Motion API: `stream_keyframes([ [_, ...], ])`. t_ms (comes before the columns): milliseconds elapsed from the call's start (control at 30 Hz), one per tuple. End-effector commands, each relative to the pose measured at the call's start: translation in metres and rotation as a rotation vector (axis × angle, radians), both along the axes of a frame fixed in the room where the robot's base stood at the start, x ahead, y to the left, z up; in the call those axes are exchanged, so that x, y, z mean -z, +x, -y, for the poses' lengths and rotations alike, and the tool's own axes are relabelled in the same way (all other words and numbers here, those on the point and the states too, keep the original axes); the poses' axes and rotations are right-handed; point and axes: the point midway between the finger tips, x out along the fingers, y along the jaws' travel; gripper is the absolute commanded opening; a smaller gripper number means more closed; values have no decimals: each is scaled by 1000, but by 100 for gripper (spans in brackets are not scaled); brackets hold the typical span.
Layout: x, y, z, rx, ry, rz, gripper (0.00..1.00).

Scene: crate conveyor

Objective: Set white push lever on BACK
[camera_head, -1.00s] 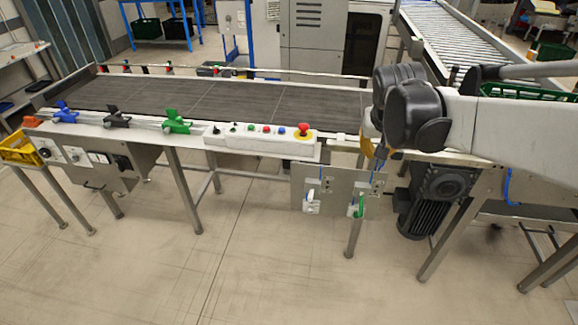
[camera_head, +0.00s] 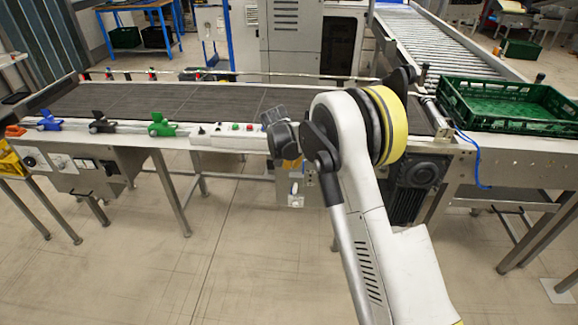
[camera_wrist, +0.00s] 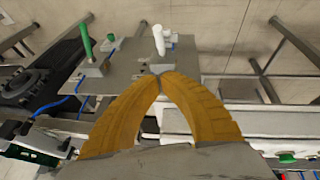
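The white push lever (camera_wrist: 159,40) stands on a grey metal plate (camera_wrist: 125,65) in the wrist view, just beyond my fingertips. A small gap seems to lie between them, but I cannot tell its depth. In the head view the white lever (camera_head: 295,190) shows below my wrist. A green push lever (camera_wrist: 86,42) is on the same plate, left of the white one in the wrist view; my arm hides it in the head view. My gripper (camera_wrist: 161,76) has two yellow-orange fingers whose tips meet, with nothing between them. In the head view my gripper (camera_head: 292,163) is partly covered by my wrist.
A control box with buttons (camera_head: 228,140) sits on the conveyor's front edge. Blue, black and green clamps (camera_head: 162,126) are farther left. A green crate (camera_head: 510,125) stands on the right. A motor (camera_head: 408,195) hangs beside the plate. The floor in front is clear.

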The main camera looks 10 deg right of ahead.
Motion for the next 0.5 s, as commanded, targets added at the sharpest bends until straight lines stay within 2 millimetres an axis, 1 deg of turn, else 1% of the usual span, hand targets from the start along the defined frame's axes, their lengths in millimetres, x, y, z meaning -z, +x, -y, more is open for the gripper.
stream_keyframes([
  [33, 14, 4, 3, 1, 0, 0, 0],
  [233, 53, 17, 14, 0, -1, 0, 0],
  [267, 57, 17, 15, 0, 0, 0, 0],
  [400, 74, 6, 15, -1, 0, 0, 0],
  [500, 82, 2, 16, -1, 0, 0, 0],
])
